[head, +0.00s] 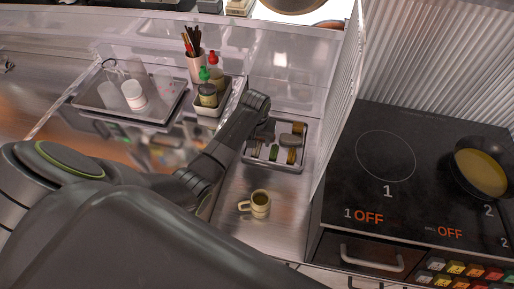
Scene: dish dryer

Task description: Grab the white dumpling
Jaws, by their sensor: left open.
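A small grey tray (270,165) stands on the steel counter and holds several small food-like pieces. One brownish piece (298,128) is at its back right, another (291,157) at its front right, and a green piece (274,152) near its front middle. A pale greyish rounded shape (288,140) lies between the brownish pieces; it is too small to tell whether it is the white dumpling. My left gripper (267,136) is open over the back left part of the tray and hides some of it. My right gripper is not in view.
A beige mug (260,204) stands on the counter in front of the tray. A bottle caddy (213,107) and a tray with cups (115,98) are at the left. A clear panel separates the counter from the black cooktop (385,200) with a pan (482,172).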

